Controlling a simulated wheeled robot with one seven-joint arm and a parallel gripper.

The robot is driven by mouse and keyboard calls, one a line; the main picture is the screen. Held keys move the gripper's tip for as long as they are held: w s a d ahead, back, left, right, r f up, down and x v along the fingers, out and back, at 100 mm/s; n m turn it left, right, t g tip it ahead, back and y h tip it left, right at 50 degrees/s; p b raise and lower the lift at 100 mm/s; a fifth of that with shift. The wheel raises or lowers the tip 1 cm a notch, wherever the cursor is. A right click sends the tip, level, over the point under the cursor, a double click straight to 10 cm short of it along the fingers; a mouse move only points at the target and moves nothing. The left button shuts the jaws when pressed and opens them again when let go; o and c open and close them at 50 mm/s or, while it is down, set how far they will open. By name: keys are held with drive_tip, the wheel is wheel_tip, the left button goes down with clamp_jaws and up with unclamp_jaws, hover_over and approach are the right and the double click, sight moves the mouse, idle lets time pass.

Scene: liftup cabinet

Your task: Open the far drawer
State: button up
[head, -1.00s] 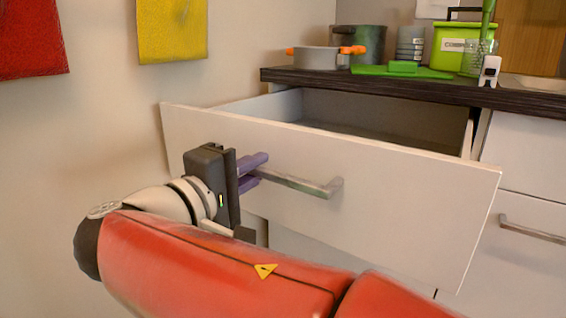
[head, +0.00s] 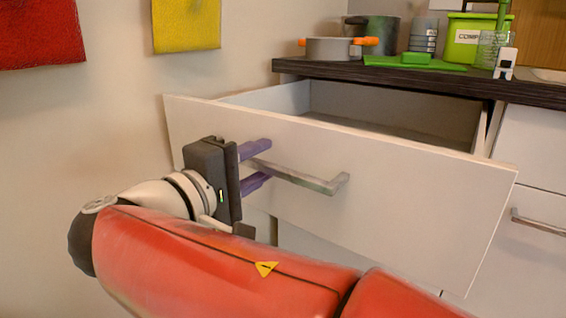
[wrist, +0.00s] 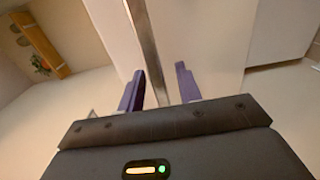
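The far drawer (head: 410,205) is the white top drawer at the left end of the counter. It is pulled well out, and its grey inside shows empty where visible. Its metal bar handle (head: 325,185) is on the front panel. My gripper (head: 262,162) is at the handle's left end with its purple fingers spread, one above and one below the bar. In the wrist view, the handle bar (wrist: 146,40) runs between the two fingers of my gripper (wrist: 160,75), with a gap on each side. My gripper is open and holds nothing.
The dark countertop (head: 400,79) above carries a pot (head: 333,49), a green board (head: 420,66) and a green bin (head: 473,40). Another closed drawer with a handle (head: 540,222) is to the right.

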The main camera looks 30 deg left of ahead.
drive_tip(key=s, duration=0.7)
drive_tip(key=shift+s+a+p, duration=0.3)
drive_tip(key=shift+s+p, duration=0.1)
